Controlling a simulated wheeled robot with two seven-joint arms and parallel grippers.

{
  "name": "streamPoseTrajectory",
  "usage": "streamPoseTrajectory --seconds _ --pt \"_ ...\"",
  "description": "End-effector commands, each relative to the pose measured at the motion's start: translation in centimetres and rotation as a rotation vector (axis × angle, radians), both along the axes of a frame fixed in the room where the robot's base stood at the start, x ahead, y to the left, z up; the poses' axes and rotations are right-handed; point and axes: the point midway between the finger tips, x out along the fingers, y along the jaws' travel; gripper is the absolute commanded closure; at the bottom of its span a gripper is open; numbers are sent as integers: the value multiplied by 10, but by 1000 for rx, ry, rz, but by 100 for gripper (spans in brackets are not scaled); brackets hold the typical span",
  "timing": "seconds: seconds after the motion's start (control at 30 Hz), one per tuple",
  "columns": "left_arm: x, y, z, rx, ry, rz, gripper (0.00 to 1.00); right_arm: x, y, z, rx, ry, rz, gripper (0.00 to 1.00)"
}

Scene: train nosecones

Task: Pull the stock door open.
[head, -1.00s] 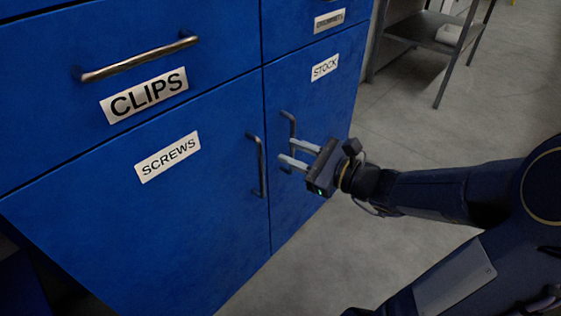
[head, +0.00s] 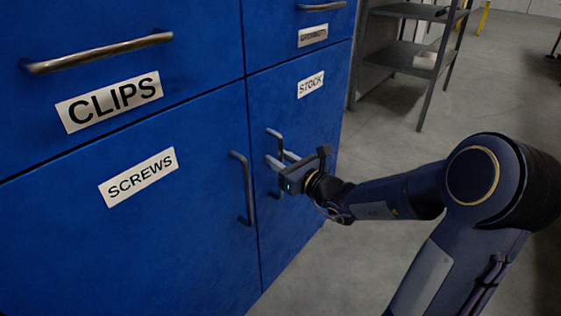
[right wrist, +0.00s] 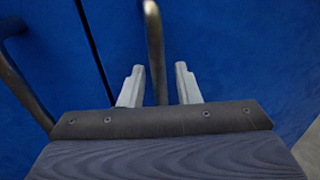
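The stock door (head: 300,120) is the blue right-hand door of the cabinet, marked by a white STOCK label (head: 310,85). It looks shut, flush with the screws door beside it. Its upright metal handle (head: 275,140) is near its left edge. My right gripper (head: 281,159) is at this handle. In the right wrist view the handle (right wrist: 155,50) passes between the two open grey fingers (right wrist: 158,86), with a gap on both sides. The gripper hides part of the handle. My left gripper is not in view.
The screws door (head: 180,230) has its own upright handle (head: 243,187) just left of the stock handle; it also shows in the right wrist view (right wrist: 22,80). Drawers sit above both doors. A metal shelf rack (head: 420,65) stands at the back right. Floor right of the cabinet is open.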

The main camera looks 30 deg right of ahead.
Motion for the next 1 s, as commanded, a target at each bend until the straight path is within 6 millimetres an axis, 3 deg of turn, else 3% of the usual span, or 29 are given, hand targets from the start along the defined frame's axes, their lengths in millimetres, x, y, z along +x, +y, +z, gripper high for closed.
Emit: streamPoseTrajectory --seconds 0.2,0.43,0.77,1.0 --pt "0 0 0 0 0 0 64 0 0 0 0 0 0 72" --pt "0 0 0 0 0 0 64 0 0 0 0 0 0 100" --pt "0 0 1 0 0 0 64 -1 -1 1 0 0 2 100" --pt "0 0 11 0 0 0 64 -19 -13 3 -2 3 38 100"
